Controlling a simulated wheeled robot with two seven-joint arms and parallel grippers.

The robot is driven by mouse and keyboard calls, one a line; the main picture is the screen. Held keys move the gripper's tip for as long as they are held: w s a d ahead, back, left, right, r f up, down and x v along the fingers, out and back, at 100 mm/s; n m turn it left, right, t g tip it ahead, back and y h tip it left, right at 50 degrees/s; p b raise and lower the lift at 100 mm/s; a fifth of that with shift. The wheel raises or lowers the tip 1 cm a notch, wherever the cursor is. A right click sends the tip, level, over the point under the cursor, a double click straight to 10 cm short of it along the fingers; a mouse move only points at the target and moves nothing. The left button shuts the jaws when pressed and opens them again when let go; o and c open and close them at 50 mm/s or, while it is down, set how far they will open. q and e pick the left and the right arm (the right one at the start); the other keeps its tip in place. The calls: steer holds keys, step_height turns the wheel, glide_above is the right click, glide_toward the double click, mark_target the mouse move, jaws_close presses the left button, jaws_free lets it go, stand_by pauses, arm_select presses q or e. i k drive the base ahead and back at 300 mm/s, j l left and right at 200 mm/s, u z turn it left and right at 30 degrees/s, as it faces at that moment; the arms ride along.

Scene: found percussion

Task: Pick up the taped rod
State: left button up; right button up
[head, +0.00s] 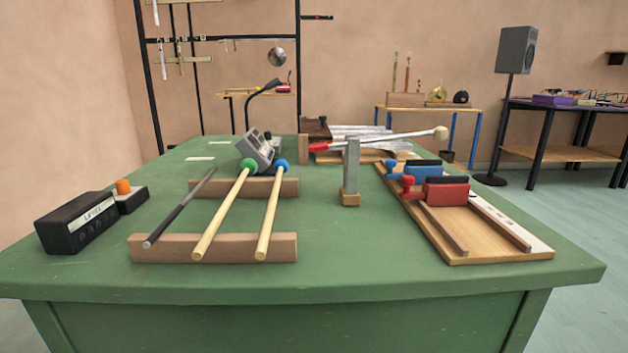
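A thin dark rod (181,207) lies across two low wooden rails on the green table. Neither of my grippers is in view.
The front rail (280,248) is near the table edge. A black box (78,222) and orange-knobbed box (131,200) stand left of the rod. A grey post (351,170) and a wooden board (495,250) with red and blue blocks stand right.

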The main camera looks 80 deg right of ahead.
mark_target(149, 241)
steer(key=z, duration=0.4)
steer(key=l+z, duration=0.15)
steer(key=z, duration=0.6)
steer(key=l+z, duration=0.1)
steer(key=z, duration=0.25)
steer(key=k, duration=0.5)
steer(key=i+j+z, duration=0.2)
steer(key=j+z, duration=0.25)
steer(key=i+j+z, duration=0.1)
steer(key=j+z, duration=1.15)
steer(key=j, duration=0.25)
steer(key=k+j+z, duration=0.15)
steer(key=j+z, duration=0.3)
